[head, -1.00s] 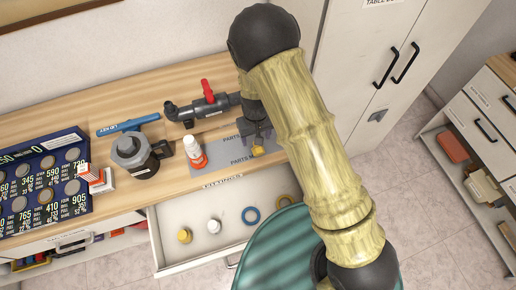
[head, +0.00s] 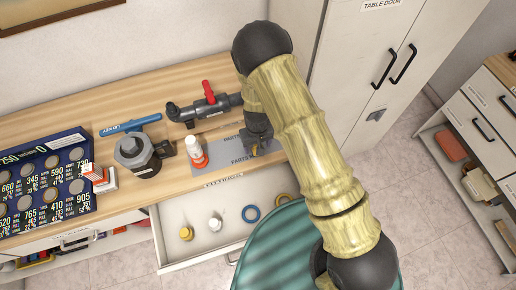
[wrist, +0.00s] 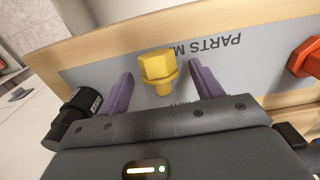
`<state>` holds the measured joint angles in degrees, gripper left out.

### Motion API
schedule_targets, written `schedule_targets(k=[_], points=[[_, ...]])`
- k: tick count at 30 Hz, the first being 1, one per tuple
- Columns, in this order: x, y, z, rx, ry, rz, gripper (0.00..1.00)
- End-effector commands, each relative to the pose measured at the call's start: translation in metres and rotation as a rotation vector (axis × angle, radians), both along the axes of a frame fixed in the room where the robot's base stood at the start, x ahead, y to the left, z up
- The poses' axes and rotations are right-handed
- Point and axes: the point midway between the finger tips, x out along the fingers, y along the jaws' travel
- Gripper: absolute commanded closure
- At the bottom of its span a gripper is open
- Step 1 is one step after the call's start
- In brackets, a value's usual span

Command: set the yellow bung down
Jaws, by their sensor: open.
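The yellow bung (wrist: 157,66), with a hex-shaped head, shows in the wrist view between my gripper's two purple fingers, over the grey parts mat (wrist: 225,65). The fingers of my gripper (wrist: 160,70) are spread, with a gap on each side of the bung. I cannot tell for sure whether the bung's lower end touches the mat. In the head view my gripper (head: 257,147) is low over the right part of the mat (head: 212,163). There the bung is not clearly seen behind the gripper.
A pipe with a red-handled valve (head: 209,97) lies behind. The open drawer (head: 205,258) in front holds another yellow fitting (head: 186,233), a white one (head: 215,225) and a blue ring (head: 251,214).

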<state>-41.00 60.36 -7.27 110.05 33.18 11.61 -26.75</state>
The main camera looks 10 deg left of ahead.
Motion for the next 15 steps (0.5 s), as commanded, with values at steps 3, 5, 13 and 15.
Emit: schedule_targets(k=[3,5,13,15], points=[[-0.0001,-0.0001,0.0001,0.0,0.0,0.0,0.35],[-0.0001,-0.0001,0.0002,0.0,0.0,0.0,0.35],[-0.0001,-0.0001,0.0002,0.0,0.0,0.0,0.76],[-0.0001,-0.0001,0.0003,0.0,0.0,0.0,0.82]])
